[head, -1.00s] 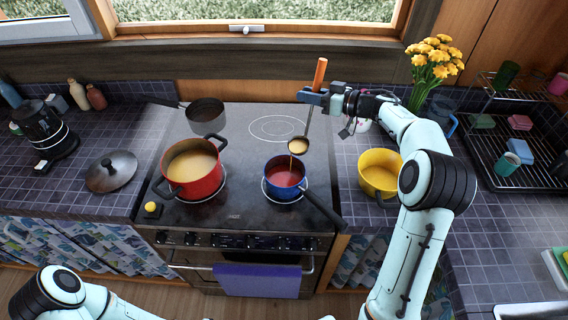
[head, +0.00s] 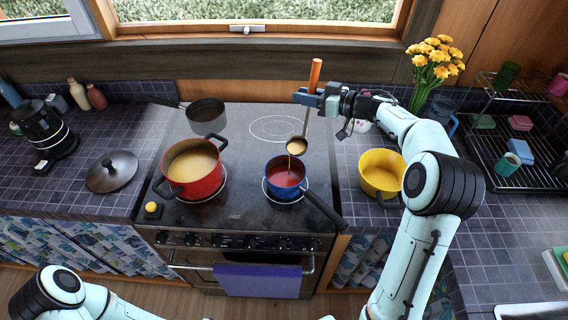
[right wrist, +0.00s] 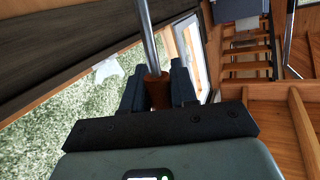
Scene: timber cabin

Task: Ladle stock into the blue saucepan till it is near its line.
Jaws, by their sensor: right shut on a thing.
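The blue saucepan (head: 270,185) stands on the right front of the stove, its dark handle pointing toward the front right. Its inside looks red; I cannot make out a fill line. The red pot (head: 190,191) of yellow stock stands to its left. My right gripper (head: 310,98) is shut on the ladle's orange handle (head: 316,73), which also shows between the fingers in the right wrist view (right wrist: 158,92). The ladle's bowl (head: 297,146) hangs above the saucepan's back rim, and a thin stream falls from it into the saucepan. My left gripper is out of view.
A grey pan (head: 207,117) stands at the back left of the stove. A lid (head: 112,171) lies on the left counter. A yellow pot (head: 381,183) stands on the right counter, below my right arm. Flowers (head: 437,62) and a dish rack (head: 518,150) are farther right.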

